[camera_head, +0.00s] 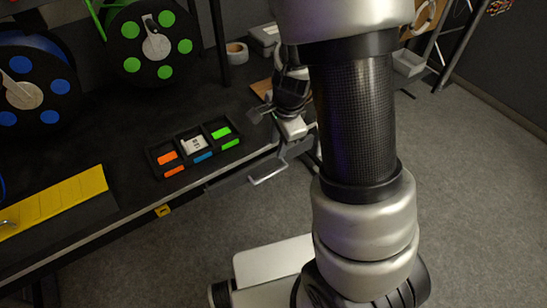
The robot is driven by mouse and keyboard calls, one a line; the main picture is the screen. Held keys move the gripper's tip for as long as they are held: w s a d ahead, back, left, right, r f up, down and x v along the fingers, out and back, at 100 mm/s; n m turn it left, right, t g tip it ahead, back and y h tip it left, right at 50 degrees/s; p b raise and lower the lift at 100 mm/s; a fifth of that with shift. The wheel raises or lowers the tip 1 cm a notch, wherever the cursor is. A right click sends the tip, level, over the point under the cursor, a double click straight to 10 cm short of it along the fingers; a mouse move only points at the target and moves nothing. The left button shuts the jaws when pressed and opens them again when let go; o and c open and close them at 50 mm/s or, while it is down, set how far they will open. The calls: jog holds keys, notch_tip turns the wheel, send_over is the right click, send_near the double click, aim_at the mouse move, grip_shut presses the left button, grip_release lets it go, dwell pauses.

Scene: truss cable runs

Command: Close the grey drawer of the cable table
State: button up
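The black cable table (120,215) runs along the left side. Under its front edge, right of the small parts tray, a grey drawer (238,178) sticks out a little past the tabletop edge. A pale bar-shaped handle (268,174) shows at its front. My gripper (291,128) is above and slightly right of the handle, by the table's front edge. Its fingers are small and dark here, so I cannot tell whether they are open or touching anything. My large arm links hide the area right of the gripper and part of the drawer's right end.
A black tray (194,150) with coloured pieces sits near the table edge. Cable reels with green discs (155,45) and blue discs (25,95) stand behind. A yellow strip (60,200) lies front left. The grey floor (480,200) is open at right.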

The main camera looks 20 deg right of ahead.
jog(key=n, duration=0.1)
jog(key=b, duration=0.8)
send_near(269, 175)
jog(key=shift+n, duration=0.4)
jog(key=f, duration=0.4)
jog(key=w+f, duration=0.1)
jog(key=f, duration=0.2)
jog(key=shift+a+f, duration=0.1)
jog(key=shift+a, duration=0.15)
jog(key=shift+p, duration=0.3)
grip_shut()
